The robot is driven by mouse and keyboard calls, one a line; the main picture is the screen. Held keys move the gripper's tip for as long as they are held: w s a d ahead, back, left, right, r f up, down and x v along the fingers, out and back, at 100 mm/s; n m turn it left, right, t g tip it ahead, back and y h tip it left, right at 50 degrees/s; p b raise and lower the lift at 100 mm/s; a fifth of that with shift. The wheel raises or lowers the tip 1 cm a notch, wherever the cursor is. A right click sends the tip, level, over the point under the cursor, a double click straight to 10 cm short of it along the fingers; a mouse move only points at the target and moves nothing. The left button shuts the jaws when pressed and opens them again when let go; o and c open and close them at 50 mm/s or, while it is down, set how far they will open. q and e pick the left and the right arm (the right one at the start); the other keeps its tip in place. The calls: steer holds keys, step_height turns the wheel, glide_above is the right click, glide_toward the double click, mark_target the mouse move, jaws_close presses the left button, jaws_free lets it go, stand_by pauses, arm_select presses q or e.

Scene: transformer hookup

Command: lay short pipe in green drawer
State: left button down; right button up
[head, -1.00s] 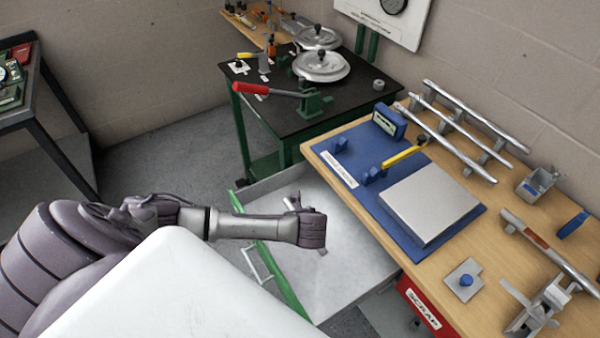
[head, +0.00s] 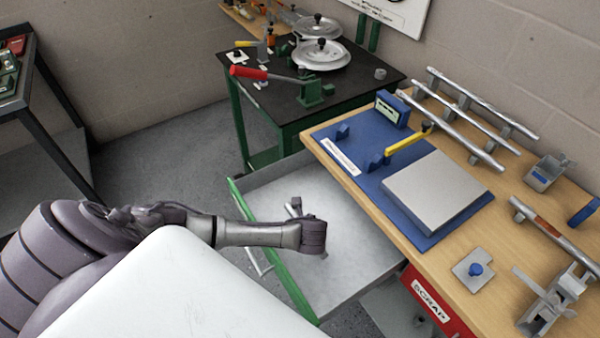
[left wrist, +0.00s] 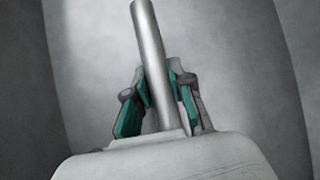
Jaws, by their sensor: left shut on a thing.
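The green drawer (head: 237,199) is pulled out from under the wooden bench, with a green front and a bare grey floor. My left gripper (left wrist: 158,98) is shut on the short pipe (left wrist: 150,40), a plain silver tube between its teal finger pads. In the head view my left arm reaches over the drawer front, and the wrist hides the fingers. One end of the short pipe (head: 296,204) shows beyond the wrist, over the drawer. I cannot tell whether the pipe touches the drawer floor. My right gripper is not in view.
The wooden bench (head: 330,150) carries a blue mat with a grey plate (head: 437,192), a rack of long pipes (head: 465,103) and a clamp (head: 555,300). A red scrap bin (head: 436,305) is below. A black table (head: 350,88) with a red-handled tool stands behind.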

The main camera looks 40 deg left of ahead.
arm_select(q)
steer(key=shift+s+d+f, duration=0.1)
steer(key=shift+s+f, duration=0.6)
steer(key=shift+f, duration=0.1)
steer(key=c, duration=1.3)
jaws_free()
steer(key=shift+o, duration=1.4)
steer(key=shift+f, duration=0.15)
steer(key=shift+o, duration=0.4)
steer(key=shift+w+f, duration=0.1)
steer(key=shift+w, duration=0.1)
steer(key=shift+r, duration=0.2)
